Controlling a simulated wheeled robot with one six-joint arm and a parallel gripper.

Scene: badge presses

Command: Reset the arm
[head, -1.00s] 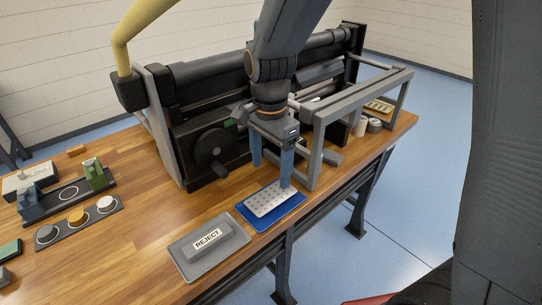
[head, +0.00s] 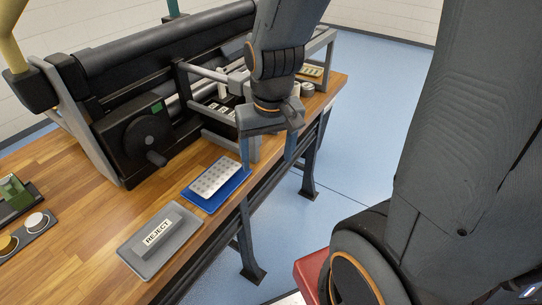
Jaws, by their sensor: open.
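My gripper (head: 267,162) points down at the end of my arm, in the middle of the head view. Its two blue fingers are spread wide, with nothing between them. The left finger is near the right edge of a blue tray, and the right finger appears past the table's front edge. A white dotted plate (head: 214,178) lies on the blue tray (head: 213,206). My gripper appears to the right of the plate and clear of it.
A grey tray with a REJECT label (head: 158,232) lies at the table's front edge. A black press with a grey frame (head: 147,128) fills the table's back. Cans (head: 307,88) stand at the far end. Blue floor (head: 360,120) is open at right.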

